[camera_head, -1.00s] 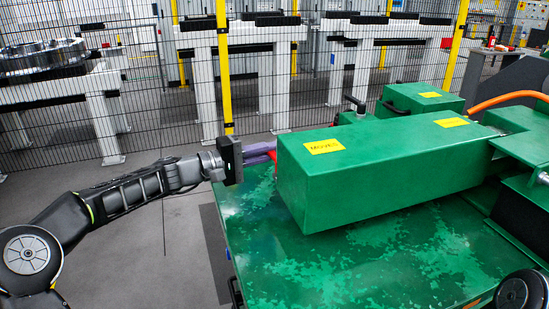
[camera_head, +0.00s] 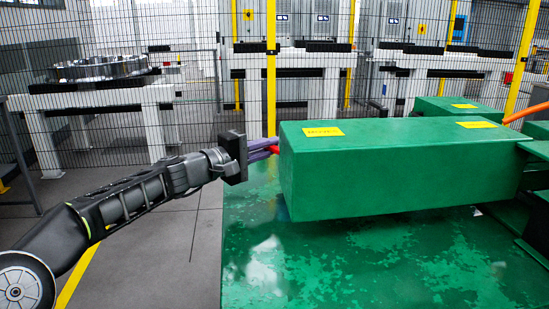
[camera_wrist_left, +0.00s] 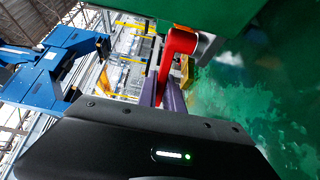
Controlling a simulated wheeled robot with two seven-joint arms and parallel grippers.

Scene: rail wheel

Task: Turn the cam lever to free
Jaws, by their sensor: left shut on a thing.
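The red cam lever (camera_wrist_left: 176,54) shows in the left wrist view, at the top middle, beside the underside of a green block. In the head view only a small red part of it (camera_head: 273,148) shows at the block's left end. My left gripper (camera_head: 265,148) is at that end, its purple fingers reaching to the lever. In the left wrist view its fingers (camera_wrist_left: 162,95) are shut on the lever's lower end. The lever's pivot is partly hidden by the green block. My right gripper is not in view.
The long green block (camera_head: 400,165) with yellow labels stands above a worn green table (camera_head: 380,260). A black mesh fence (camera_head: 120,120) with yellow posts stands behind. A metal wheel (camera_head: 103,68) rests on a white stand. Grey floor is clear left of the table.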

